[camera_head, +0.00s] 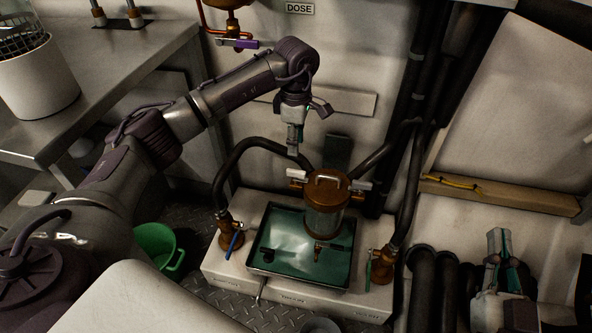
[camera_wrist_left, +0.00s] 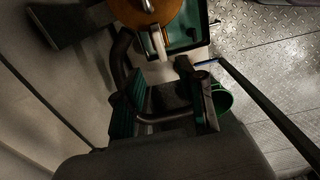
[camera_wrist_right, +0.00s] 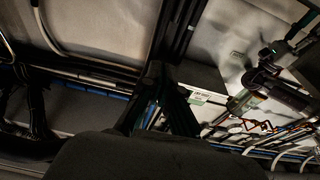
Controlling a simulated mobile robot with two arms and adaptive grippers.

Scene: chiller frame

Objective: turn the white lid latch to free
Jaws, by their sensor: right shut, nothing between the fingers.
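The brown canister (camera_head: 323,221) stands at the back of a tray, with an orange-brown lid (camera_head: 328,183) and a handle on top. A white latch (camera_head: 297,174) sticks out on the lid's left side. A second pale lever (camera_head: 359,185) sits on the right side. My left gripper (camera_head: 293,151) points down just above the left white latch, apart from it. In the left wrist view its fingers (camera_wrist_left: 166,108) are spread, and the white latch (camera_wrist_left: 158,43) shows beyond them beside the lid (camera_wrist_left: 184,24). My right gripper (camera_head: 499,240) is shut and empty, far right.
A tray (camera_head: 251,268) of green liquid lies before the canister. Dark hoses (camera_head: 222,174) run on both sides to valves with blue (camera_head: 235,241) and green (camera_head: 368,270) handles. A green bucket (camera_head: 155,243) stands on the floor left. The worktop (camera_head: 110,75) is at upper left.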

